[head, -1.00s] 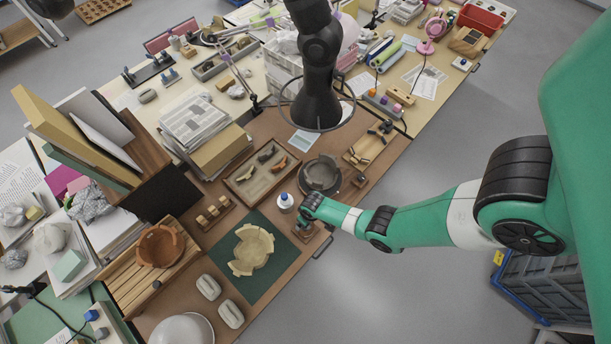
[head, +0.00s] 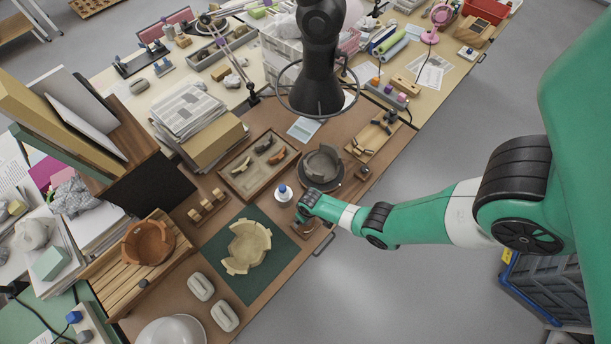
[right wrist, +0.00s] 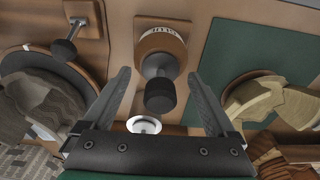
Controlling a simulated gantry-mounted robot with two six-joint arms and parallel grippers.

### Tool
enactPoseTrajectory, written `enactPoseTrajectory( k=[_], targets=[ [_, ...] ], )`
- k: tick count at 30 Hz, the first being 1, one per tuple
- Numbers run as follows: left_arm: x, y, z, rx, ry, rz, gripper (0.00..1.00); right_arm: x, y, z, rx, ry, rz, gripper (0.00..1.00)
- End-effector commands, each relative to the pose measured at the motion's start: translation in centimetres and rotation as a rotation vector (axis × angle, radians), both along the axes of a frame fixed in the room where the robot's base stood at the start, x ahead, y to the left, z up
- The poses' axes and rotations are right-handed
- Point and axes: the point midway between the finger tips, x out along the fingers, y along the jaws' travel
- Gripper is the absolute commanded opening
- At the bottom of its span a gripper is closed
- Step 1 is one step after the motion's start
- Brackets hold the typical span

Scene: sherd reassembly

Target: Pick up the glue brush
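In the right wrist view a dark, round-ended handle (right wrist: 160,94) stands up from a round brown pot with a lettered white label (right wrist: 162,31). I take the handle to be the glue brush; its bristles are hidden. My right gripper (right wrist: 160,76) is open, with one finger on each side of the handle and visible gaps between. In the head view my right gripper (head: 306,206) is low over the table's front edge, beside a white bottle with a blue cap (head: 284,193), and it hides the brush. My left gripper is not in view.
A partly rebuilt pale bowl (head: 248,245) lies on a green mat (head: 215,251). A grey bowl (head: 321,166) stands behind my right gripper. A tray of sherds (head: 246,185) is at the back left. A second dark-knobbed tool (right wrist: 68,47) stands left of the pot.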

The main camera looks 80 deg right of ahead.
Motion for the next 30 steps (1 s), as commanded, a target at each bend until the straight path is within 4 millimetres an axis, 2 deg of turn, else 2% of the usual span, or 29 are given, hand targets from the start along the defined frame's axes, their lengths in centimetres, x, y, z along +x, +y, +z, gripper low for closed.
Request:
enactPoseTrajectory(
  k=[1, 10, 17, 20, 23, 30],
  targets=[
    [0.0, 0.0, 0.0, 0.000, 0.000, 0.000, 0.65, 0.0, 0.0, 0.0, 0.000, 0.000, 0.000, 0.81],
    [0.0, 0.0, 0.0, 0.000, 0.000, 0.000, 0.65, 0.0, 0.0, 0.0, 0.000, 0.000, 0.000, 0.27],
    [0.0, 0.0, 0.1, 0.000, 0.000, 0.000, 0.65, 0.0, 0.0, 0.1, 0.000, 0.000, 0.000, 0.26],
    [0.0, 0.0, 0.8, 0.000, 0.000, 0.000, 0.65, 0.0, 0.0, 0.8, 0.000, 0.000, 0.000, 0.26],
    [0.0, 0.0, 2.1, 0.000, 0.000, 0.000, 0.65, 0.0, 0.0, 2.2, 0.000, 0.000, 0.000, 0.26],
    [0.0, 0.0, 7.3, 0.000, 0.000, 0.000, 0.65, 0.0, 0.0, 7.3, 0.000, 0.000, 0.000, 0.26]
  ],
)
